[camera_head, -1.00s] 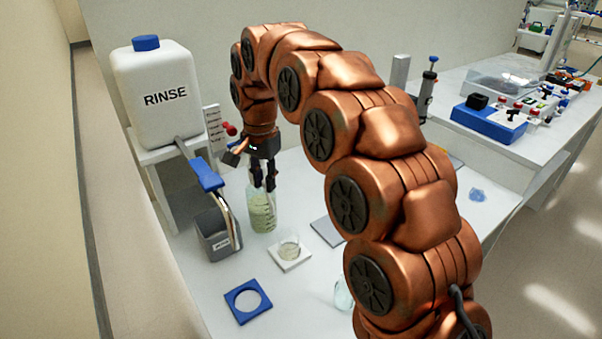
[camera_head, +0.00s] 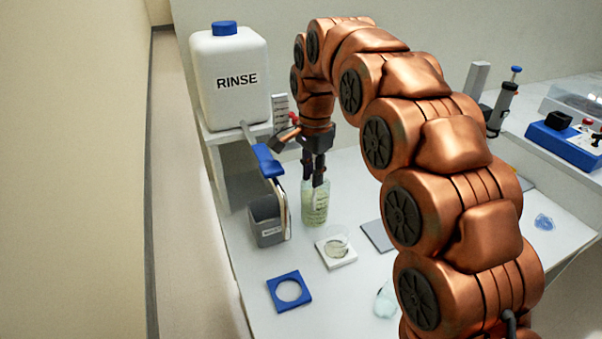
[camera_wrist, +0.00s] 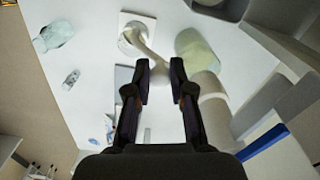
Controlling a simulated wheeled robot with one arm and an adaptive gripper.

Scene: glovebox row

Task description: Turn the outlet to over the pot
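In the wrist view my two fingers (camera_wrist: 161,78) stand apart. A pale tapering, spout-like piece (camera_wrist: 147,52) shows between and beyond them; I cannot tell whether they touch it. It may be the outlet. A small clear pot with pale contents (camera_head: 336,244) stands on a white square base (camera_head: 342,263), right of and nearer than the bottle. It also shows in the wrist view beside the far end of the pale piece. My gripper hides the bottle's top in the head view.
A white RINSE tank (camera_head: 232,88) stands on a stand at left, with a blue-handled part (camera_head: 267,160) in front. A grey bin (camera_head: 266,222) stands left of the bottle. A blue ring plate (camera_head: 276,291) and a grey plate (camera_head: 376,236) lie on the bench.

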